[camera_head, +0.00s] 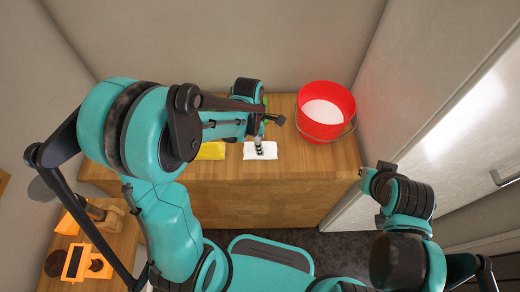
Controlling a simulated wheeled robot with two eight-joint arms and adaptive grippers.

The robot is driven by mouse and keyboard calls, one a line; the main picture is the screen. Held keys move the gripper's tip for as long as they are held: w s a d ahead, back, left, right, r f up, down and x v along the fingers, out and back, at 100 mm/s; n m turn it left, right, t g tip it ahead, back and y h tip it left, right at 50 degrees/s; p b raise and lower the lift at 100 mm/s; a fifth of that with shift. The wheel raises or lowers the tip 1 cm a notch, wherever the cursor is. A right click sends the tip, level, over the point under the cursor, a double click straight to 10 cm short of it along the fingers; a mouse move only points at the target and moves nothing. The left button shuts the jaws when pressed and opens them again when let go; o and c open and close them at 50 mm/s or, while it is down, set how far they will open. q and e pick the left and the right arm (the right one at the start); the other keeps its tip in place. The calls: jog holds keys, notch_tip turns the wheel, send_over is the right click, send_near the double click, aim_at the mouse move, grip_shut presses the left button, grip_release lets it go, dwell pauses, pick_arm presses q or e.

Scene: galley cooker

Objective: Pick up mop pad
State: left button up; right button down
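A white flat pad (265,155), which looks like the mop pad, lies on the wooden counter near its front edge. A dark striped patch shows on it; I cannot tell whether it is a marking or part of my gripper. My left gripper (268,131) is above the pad's back edge, with dark finger parts spread and nothing seen between them. Contact with the pad cannot be made out. A yellow cloth (212,151) lies left of the pad, partly hidden by my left arm. My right gripper (372,173) is off the counter's right front, its opening unclear.
A red bucket (340,100) with pale contents stands at the counter's (320,160) back right. A green object (266,103) is mostly hidden behind my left gripper. A white door stands at right.

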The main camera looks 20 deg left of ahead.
aim_at(264, 144)
pick_arm(q)
jog(key=shift+d+f, duration=0.1)
jog(key=shift+f, duration=0.45)
grip_shut()
jog(key=shift+r, duration=0.15)
jog(key=shift+r, duration=0.3)
jog(key=r, duration=0.1)
jog(key=r+p, duration=0.2)
jog(key=r, duration=0.1)
jog(key=shift+d, duration=0.3)
jog(key=s+d+r+p, duration=0.2)
jog(key=d+r, duration=0.4)
jog(key=d, duration=0.5)
jog(key=shift+s+r, duration=0.1)
